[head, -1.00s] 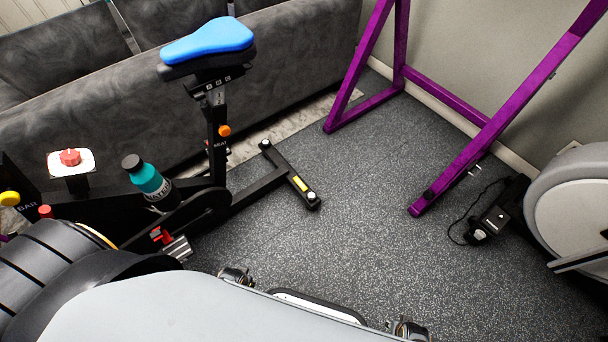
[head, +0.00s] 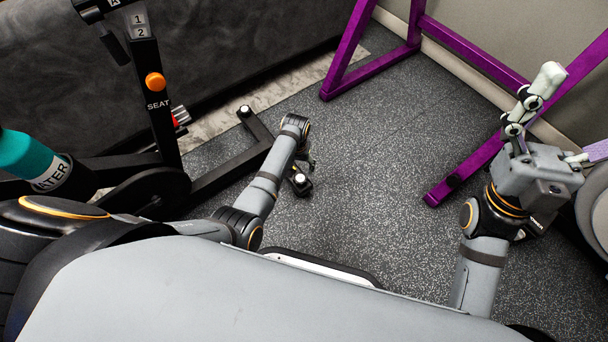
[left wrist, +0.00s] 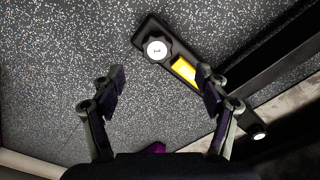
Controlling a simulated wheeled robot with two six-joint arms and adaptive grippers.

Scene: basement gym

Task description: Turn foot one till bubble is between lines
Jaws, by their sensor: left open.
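Foot one (left wrist: 157,50) is a dark knob with a white cap marked 1, at the end of the exercise bike's black rear bar (left wrist: 222,104). In the head view the foot (head: 300,183) shows just below my left gripper (head: 304,160), partly hidden by it. The yellow level (left wrist: 186,70) sits on the bar beside the foot; its bubble and lines are too small to read. In the left wrist view my left gripper (left wrist: 160,88) is open and empty, fingers spread, with the foot ahead of the gap. My right gripper (head: 576,112) is raised at the right, fingers spread and empty.
The bike's seat post (head: 160,100) and a teal bottle (head: 35,163) stand at the left. A purple frame (head: 480,165) stands on the right near my right arm. The speckled floor (head: 380,150) between bike and frame is clear.

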